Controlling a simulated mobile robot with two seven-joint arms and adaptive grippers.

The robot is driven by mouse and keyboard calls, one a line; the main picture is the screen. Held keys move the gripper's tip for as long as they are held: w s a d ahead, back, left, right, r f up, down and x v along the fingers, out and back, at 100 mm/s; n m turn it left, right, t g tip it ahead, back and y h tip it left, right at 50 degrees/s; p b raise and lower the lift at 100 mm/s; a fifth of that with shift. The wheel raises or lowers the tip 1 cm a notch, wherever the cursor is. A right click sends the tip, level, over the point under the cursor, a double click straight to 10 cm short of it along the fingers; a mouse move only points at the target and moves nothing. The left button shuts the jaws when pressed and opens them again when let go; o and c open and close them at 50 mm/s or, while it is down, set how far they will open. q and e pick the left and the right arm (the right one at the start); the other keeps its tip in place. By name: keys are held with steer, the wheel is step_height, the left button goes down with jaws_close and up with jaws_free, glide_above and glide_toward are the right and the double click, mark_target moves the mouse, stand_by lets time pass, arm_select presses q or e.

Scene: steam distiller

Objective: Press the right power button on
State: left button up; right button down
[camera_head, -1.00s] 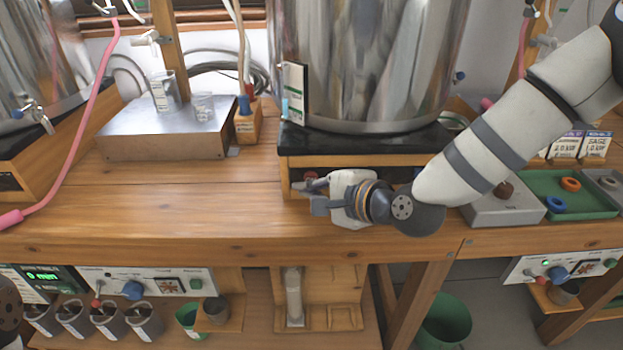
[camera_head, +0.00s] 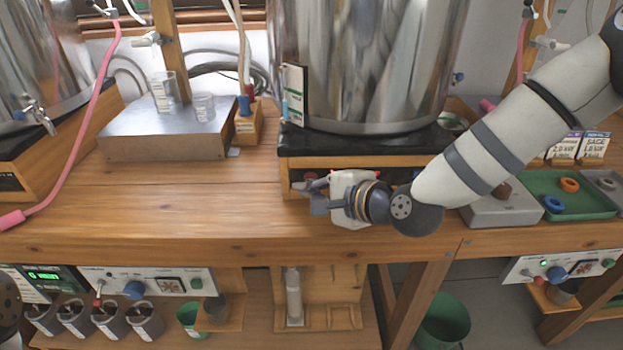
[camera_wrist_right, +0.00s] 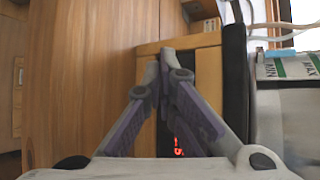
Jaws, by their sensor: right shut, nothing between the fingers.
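My right gripper (camera_head: 314,192) is shut and empty. It points left, close in front of the low wooden heater base (camera_head: 284,178) under the big steel tank (camera_head: 350,70). In the right wrist view the closed fingertips (camera_wrist_right: 160,58) lie close to the base's wooden front; I cannot tell whether they touch it. A small dark red round part (camera_head: 310,175) shows on that front just above the fingers. Red lit digits (camera_wrist_right: 178,148) show behind the fingers in the wrist view. My gripper and arm hide much of the front, and I cannot make out the right power button clearly. My left gripper is out of view.
A steel box (camera_head: 170,135) with glass beakers stands to the left. A grey box (camera_head: 505,207) and a green tray (camera_head: 590,205) with coloured rings lie right of my arm. Control panels (camera_head: 150,284) sit under the bench edge. The bench in front left is clear.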

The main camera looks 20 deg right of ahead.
steer(key=s, duration=0.1)
steer(key=s+a+p, duration=0.1)
steer(key=s, duration=0.3)
steer(key=shift+s+a+r+p, duration=0.1)
steer(key=shift+s+a+p, duration=0.05)
steer(key=shift+a+p, duration=0.15)
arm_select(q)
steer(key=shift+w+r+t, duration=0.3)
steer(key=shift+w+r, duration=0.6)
arm_select(e)
steer(key=shift+s, duration=0.25)
